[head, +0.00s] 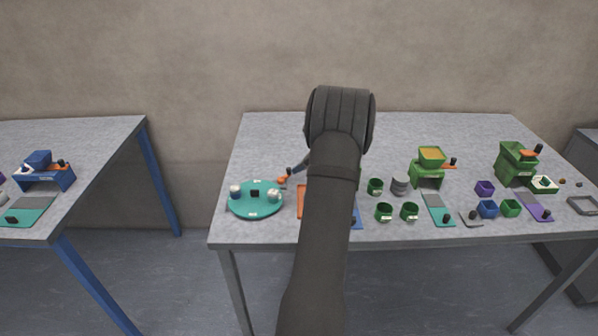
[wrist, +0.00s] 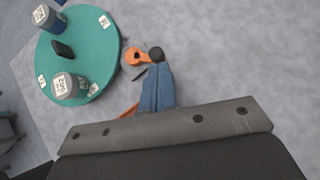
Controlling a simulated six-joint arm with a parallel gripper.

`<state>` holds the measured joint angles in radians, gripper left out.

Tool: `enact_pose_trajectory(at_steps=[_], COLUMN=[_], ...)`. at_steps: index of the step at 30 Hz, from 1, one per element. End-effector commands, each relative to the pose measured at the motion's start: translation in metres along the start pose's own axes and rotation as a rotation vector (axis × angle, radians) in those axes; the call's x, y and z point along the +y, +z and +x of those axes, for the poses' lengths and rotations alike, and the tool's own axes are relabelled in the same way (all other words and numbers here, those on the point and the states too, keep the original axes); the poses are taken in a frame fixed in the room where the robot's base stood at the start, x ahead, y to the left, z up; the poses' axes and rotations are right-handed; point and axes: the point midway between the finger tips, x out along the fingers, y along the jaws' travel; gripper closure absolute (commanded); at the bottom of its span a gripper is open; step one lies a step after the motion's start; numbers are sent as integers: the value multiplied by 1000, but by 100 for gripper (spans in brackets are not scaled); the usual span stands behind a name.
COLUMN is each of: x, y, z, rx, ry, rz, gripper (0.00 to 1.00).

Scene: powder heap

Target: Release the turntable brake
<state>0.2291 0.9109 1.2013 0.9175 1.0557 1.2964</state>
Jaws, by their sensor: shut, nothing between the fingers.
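The turntable (head: 254,212) is a round teal disc at the left end of the middle table; it also shows in the wrist view (wrist: 112,50). The brake is an orange lever (head: 282,180) with a black knob, just beyond the disc's right edge. In the wrist view the orange lever (wrist: 136,56) lies beside the disc, with its black knob (wrist: 156,53) at its right end. My gripper (wrist: 153,70) is shut and empty, its blue-grey fingertips right by the knob; I cannot tell whether they touch. In the head view my arm hides most of the gripper.
A blue-and-white jar (head: 235,191), a white jar (head: 273,196) and a small black block (head: 255,193) stand on the turntable. An orange tray (head: 302,203) lies right of it, partly behind my arm. Several green cups and a green machine (head: 430,170) stand farther right. The table's back is clear.

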Motion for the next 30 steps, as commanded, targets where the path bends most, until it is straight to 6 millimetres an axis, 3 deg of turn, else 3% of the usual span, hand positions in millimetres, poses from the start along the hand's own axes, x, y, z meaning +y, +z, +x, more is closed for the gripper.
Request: enact_pose_trajectory(at_steps=[5,17,30], x=[-9,-21,-14], y=[4,19,18], z=[6,19,18], rx=[0,0,0], ry=[115,107,106], rz=[-116,-108,-105], gripper=[100,100,100])
